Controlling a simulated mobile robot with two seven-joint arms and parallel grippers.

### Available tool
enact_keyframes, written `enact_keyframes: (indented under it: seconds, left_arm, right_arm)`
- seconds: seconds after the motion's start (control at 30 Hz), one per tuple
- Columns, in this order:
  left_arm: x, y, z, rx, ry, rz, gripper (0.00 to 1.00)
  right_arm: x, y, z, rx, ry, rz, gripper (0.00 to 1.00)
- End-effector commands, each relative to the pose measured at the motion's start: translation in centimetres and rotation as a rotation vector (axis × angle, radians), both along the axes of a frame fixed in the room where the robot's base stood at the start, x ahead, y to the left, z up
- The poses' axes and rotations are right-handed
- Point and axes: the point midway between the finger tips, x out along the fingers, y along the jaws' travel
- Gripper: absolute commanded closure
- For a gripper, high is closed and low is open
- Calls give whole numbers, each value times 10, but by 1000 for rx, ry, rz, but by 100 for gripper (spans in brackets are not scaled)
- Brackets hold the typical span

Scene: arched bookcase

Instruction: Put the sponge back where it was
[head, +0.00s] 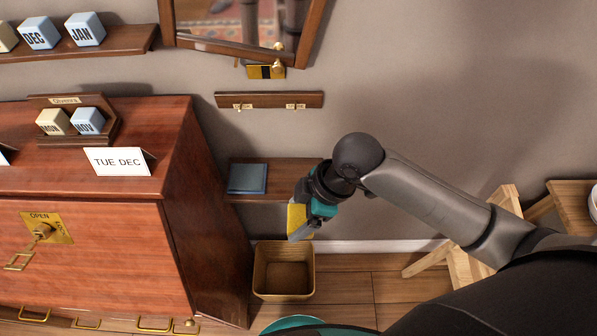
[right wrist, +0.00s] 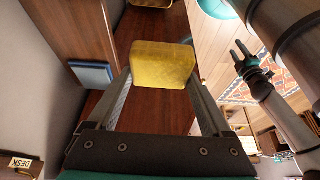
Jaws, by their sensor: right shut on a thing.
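My right gripper (head: 298,217) is shut on the yellow sponge (head: 297,216), in front of the low wooden shelf (head: 290,169). In the right wrist view the sponge (right wrist: 162,64) sits between the two fingertips. A flat blue-grey square pad (head: 247,179) lies on the left part of that shelf; it also shows in the right wrist view (right wrist: 92,73). My left gripper (right wrist: 242,58) shows small in the right wrist view, its fingers apart and empty; it is outside the head view.
A square wooden bin (head: 258,277) stands on the floor below the shelf. The red-brown desk cabinet (head: 100,240) stands at the left. A narrow rail with brass hooks (head: 270,100) is on the wall above. A light wooden stool (head: 465,262) stands at the right.

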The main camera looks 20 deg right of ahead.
Motion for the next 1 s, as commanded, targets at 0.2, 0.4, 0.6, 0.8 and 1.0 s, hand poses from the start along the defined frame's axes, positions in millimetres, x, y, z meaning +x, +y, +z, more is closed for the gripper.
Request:
enact_keyframes:
  seconds: [0.2,0.4,0.6,0.8,1.0]
  left_arm:
    - [1,0,-7,0,-2,0,50]
    - [1,0,-12,-1,-2,1,50]
    - [1,0,-18,-1,-2,1,50]
    - [1,0,-24,-1,-2,1,50]
    - [1,0,-27,-1,-2,1,50]
  right_arm:
    - [57,-15,0,2,-4,-6,61]
    - [98,-27,0,3,-2,-5,61]
    - [134,-38,0,3,-3,-4,61]
    - [138,-39,-26,2,1,-1,61]
    - [138,-39,-44,3,1,-2,61]
